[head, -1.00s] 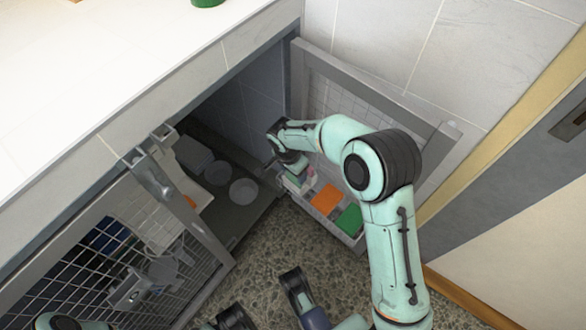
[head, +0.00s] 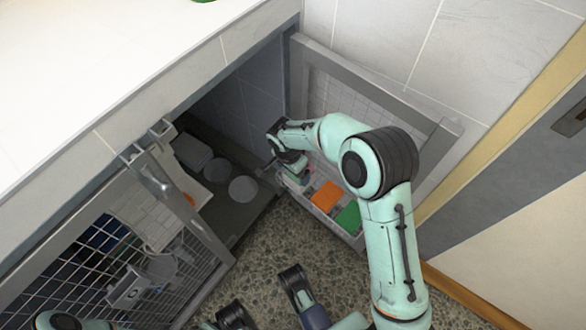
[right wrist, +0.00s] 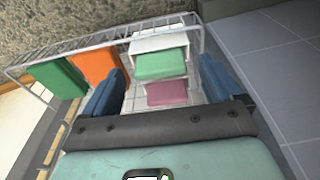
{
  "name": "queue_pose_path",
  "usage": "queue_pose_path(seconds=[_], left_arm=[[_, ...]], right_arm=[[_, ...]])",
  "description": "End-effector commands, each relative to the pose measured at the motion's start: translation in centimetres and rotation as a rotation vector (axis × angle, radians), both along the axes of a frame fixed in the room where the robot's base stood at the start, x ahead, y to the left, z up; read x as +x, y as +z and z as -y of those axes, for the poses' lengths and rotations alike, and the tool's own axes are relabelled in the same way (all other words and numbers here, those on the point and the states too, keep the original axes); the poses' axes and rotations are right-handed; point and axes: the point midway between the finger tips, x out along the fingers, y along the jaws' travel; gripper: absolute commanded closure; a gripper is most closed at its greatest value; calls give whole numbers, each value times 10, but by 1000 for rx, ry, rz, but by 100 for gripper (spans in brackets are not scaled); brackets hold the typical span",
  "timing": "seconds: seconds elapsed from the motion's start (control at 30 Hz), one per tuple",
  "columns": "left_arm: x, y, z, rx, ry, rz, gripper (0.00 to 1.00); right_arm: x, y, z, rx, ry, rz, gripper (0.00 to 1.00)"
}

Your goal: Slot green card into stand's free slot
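A white stand (right wrist: 165,42) sits in a wire basket between the two blue fingers of my right gripper (right wrist: 163,84) in the right wrist view. A pale green card (right wrist: 160,65) and a pink card (right wrist: 167,92) are at the stand. A dark green card (right wrist: 62,78) and an orange card (right wrist: 95,68) stand apart to the left. In the head view the dark green card (head: 349,217) and orange card (head: 327,195) show beside my right gripper (head: 290,172). Its fingers are wide apart and nothing is visibly clamped. Which slot is free cannot be told.
The wire basket (right wrist: 130,50) is on the inside of the open right door (head: 375,85). A mesh door (head: 85,255) stands at the left. Bowls (head: 242,189) lie inside the kennel. A white counter (head: 90,60) overhangs above; speckled floor (head: 275,240) is open between the doors.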

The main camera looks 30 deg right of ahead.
Motion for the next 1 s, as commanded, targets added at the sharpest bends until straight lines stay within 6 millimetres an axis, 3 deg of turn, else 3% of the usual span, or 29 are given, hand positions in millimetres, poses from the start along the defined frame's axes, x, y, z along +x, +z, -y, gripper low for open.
queue_pose_path(seconds=[0.33, 0.57, 0.8, 1.0], left_arm=[[-10, -2, -1, -1, 3, -32, 57], [-58, -10, -7, -11, 17, -176, 57], [-21, 15, -2, -4, 5, -55, 57], [6, 35, 1, 2, -3, 35, 57]], right_arm=[[0, 0, 0, 0, 0, 0, 8], [0, 0, 0, 0, 0, 0, 8], [-2, 64, -9, 1, 2, 5, 8], [-3, 106, -16, 1, 2, 4, 8]])
